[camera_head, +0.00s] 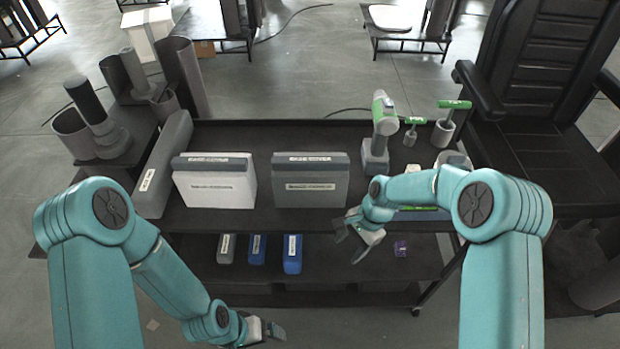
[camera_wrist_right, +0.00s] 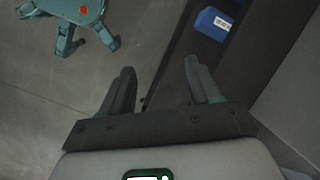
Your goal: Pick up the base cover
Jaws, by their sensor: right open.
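Two box-shaped covers stand side by side on the black cart's top shelf in the head view. The left one is a light grey cover (camera_head: 215,190); the right one is a dark grey cover (camera_head: 310,190). Both carry a label strip on top that seems to read "base cover". My right gripper (camera_head: 352,242) is at the shelf's front edge, just right of and in front of the dark grey cover, apart from it. The right wrist view shows this gripper (camera_wrist_right: 158,68) open with nothing between its fingers. My left gripper (camera_head: 272,331) is low, in front of the cart; its jaw opening is unclear.
The black cart (camera_head: 240,132) also bears a long grey piece (camera_head: 163,165) at the left and a green-grey drill (camera_head: 382,125) and green-handled tools (camera_head: 446,122) at the right. Blue blocks (camera_head: 292,254) sit on the lower shelf. A black chair (camera_head: 535,150) stands right.

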